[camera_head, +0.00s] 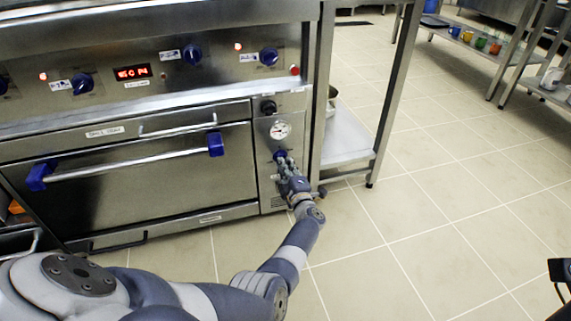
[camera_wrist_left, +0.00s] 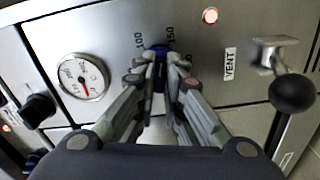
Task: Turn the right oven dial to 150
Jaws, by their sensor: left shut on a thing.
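The blue right oven dial (camera_head: 280,153) sits on the narrow steel panel right of the oven door, below a round gauge. My left gripper (camera_head: 284,164) reaches it from the front. In the left wrist view the gripper's two fingers (camera_wrist_left: 160,72) are shut on the blue dial (camera_wrist_left: 159,82), one on each side. The printed marks 100 and 150 show above the dial; a further mark on the right is partly hidden by a finger. The fingers cover most of the dial, so I cannot read its exact setting. My right gripper is not clearly in view.
The gauge (camera_wrist_left: 83,76) and a black knob (camera_wrist_left: 38,109) are left of the dial in the wrist view. A lever with a black ball (camera_wrist_left: 291,94) stands out by the VENT label. The oven door handle (camera_head: 130,163) juts out at left. Tiled floor at right is clear.

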